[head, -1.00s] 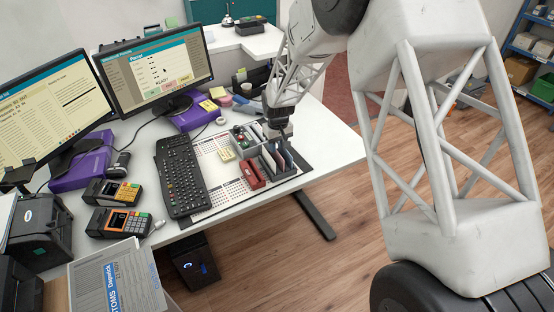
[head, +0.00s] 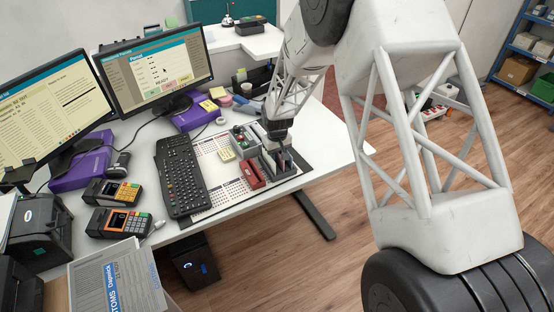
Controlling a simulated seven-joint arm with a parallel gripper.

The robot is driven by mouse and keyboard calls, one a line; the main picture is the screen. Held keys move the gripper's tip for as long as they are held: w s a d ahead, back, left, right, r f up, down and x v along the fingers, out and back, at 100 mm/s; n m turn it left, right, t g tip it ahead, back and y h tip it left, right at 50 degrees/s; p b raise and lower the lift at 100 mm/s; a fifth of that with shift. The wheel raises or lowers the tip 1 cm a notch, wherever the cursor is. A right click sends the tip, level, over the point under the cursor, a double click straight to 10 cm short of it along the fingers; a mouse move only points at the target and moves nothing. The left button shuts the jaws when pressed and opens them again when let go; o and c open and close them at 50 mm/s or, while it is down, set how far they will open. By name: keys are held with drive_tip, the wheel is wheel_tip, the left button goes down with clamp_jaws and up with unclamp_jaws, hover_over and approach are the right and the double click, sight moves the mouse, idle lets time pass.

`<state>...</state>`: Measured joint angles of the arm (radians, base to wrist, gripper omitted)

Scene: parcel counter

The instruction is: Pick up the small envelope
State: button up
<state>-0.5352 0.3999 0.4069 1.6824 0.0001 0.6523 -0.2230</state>
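My gripper (head: 279,150) points down over the right part of a grey desk organizer (head: 262,167). Its dark fingers reach down at the upright slots there. Thin upright items stand in these slots, partly hidden by the gripper. They are too small to tell which one is the small envelope. I cannot see whether the fingers are apart or closed, or whether they touch anything.
A red object (head: 251,174) stands just left of the organizer on a printed mat (head: 223,182). A black keyboard (head: 180,176) lies further left. Two card terminals (head: 113,222) and two monitors (head: 157,72) stand on the left. The desk edge is close on the right.

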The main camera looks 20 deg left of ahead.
clamp_jaws()
drive_tip(key=shift+r, duration=0.15)
drive_tip(key=shift+r, duration=0.9)
drive_tip(key=shift+s+d+r, duration=0.15)
drive_tip(key=shift+s+r, duration=0.15)
drive_tip(key=shift+r, duration=0.5)
drive_tip(key=s+d+r, duration=0.1)
drive_tip(key=s+d, duration=0.6)
drive_tip(key=s, duration=0.6)
drive_tip(key=shift+s+d+r, duration=0.15)
drive_tip(key=shift+d, duration=0.2)
